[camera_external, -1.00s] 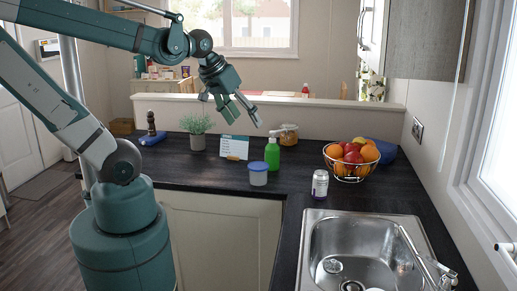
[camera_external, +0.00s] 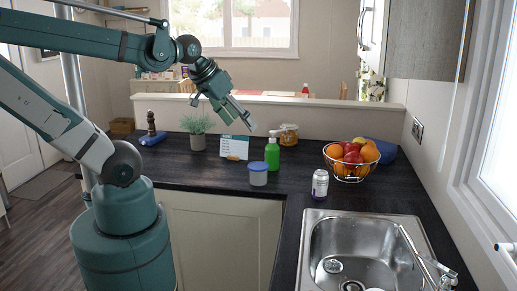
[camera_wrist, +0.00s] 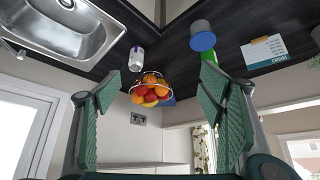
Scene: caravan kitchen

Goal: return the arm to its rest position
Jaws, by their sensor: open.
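My gripper (camera_external: 246,123) hangs above the dark worktop (camera_external: 215,172) in the external view, pointing down and to the right, near the white card and the green bottle but above them. In the wrist view my gripper (camera_wrist: 160,120) shows both green fingers spread wide apart with nothing between them touching either finger. The fruit basket (camera_wrist: 151,94) appears in the gap, well beyond the fingertips. My arm reaches in from the left, folded at the elbow.
On the worktop stand a green bottle (camera_external: 273,152), a blue-lidded tub (camera_external: 258,175), a card (camera_external: 235,149), a jar (camera_external: 289,134), a can (camera_external: 320,184), a plant (camera_external: 197,130), a pepper mill (camera_external: 151,128) and a fruit basket (camera_external: 350,172). The sink (camera_external: 365,245) lies front right.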

